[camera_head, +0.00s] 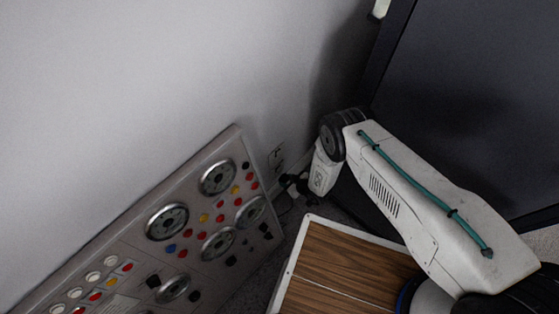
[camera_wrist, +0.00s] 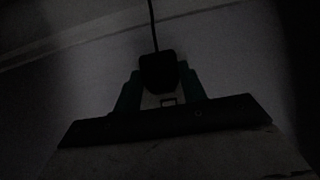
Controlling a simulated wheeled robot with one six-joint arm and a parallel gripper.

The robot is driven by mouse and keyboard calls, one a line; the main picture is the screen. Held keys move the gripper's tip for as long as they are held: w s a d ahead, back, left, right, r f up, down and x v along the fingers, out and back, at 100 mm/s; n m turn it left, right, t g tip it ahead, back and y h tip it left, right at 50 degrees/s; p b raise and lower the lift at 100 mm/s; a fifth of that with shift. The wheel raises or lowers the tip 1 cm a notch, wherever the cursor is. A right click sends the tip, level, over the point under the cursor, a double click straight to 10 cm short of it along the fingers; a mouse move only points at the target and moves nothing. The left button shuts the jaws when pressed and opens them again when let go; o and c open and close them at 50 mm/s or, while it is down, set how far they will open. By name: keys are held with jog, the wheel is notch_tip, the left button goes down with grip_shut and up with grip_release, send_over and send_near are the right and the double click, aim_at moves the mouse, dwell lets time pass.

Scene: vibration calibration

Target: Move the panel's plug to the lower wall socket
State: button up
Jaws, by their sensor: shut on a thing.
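My gripper (camera_head: 290,182) is low beside the white wall, just right of the panel's right end. In the dark wrist view, the two teal fingers of my gripper (camera_wrist: 159,82) are closed on a black plug (camera_wrist: 157,68), with its thin cable (camera_wrist: 152,25) running up and away. The grey panel (camera_head: 130,225) leans along the wall at the lower left. A wall socket (camera_head: 275,157) shows on the wall just above my gripper in the head view. A lower socket cannot be made out there. Whether the plug touches a socket cannot be told.
The panel carries round dials (camera_head: 167,221) and several coloured buttons. A wood-topped surface with a white rim (camera_head: 289,270) lies below my arm. A large dark panel or screen (camera_head: 470,100) stands at the right. Little floor shows between them.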

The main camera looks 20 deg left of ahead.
aim_at(286, 178)
jog(key=shift+w+a, duration=0.25)
jog(key=shift+a, duration=0.35)
jog(key=shift+w+a, duration=0.25)
jog(key=shift+a, duration=0.35)
dwell(3.8)
jog(key=o, duration=1)
jog(key=shift+o, duration=0.2)
jog(key=shift+d, duration=0.1)
jog(key=shift+v, duration=2.5)
